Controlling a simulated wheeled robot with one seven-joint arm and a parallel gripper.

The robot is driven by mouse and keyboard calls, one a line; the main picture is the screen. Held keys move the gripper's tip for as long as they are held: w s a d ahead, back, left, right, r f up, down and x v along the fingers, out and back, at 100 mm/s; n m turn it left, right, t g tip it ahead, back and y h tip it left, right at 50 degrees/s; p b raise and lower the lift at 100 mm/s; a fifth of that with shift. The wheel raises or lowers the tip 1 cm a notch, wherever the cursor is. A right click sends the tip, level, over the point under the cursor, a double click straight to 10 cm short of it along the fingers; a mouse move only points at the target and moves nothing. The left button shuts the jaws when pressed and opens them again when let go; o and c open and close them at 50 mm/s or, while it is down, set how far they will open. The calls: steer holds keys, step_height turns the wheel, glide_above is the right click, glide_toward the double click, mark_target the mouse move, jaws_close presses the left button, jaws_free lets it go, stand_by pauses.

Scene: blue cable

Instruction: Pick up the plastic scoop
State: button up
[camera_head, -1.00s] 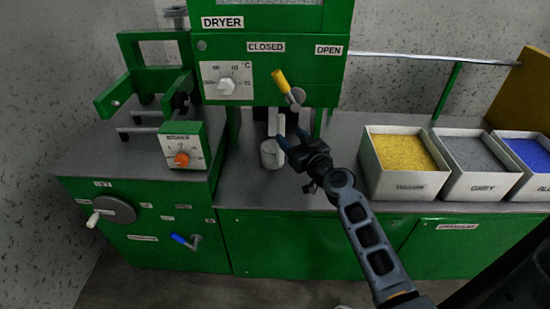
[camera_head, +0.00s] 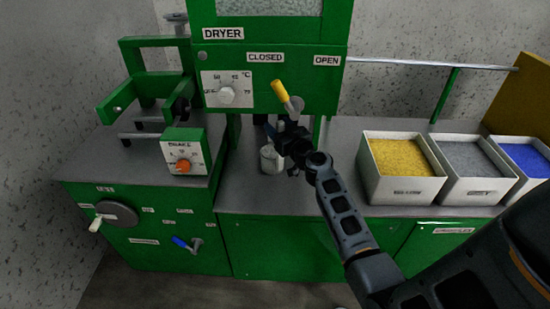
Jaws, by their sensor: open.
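The plastic scoop (camera_head: 269,160) appears as a small whitish cup on the grey worktop, below the dryer. My gripper (camera_head: 280,129) is open. It is just above the cup, at its upper right in the picture, with its fingers pointing toward the machine. The fingers and wrist cover the upper part of the scoop, so its handle is largely hidden. I cannot tell whether the fingers are around the handle or touching it.
The green dryer (camera_head: 225,60) with a yellow-handled lever (camera_head: 281,90) overhangs the spot. Bins of yellow (camera_head: 401,158), grey (camera_head: 470,155) and blue (camera_head: 524,157) granules stand to the right. A green brake unit (camera_head: 186,150) stands left. The bare worktop (camera_head: 245,190) in front is clear.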

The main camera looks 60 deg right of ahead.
steer(key=shift+c, duration=0.4)
jaws_close()
steer(key=shift+r, duration=0.25)
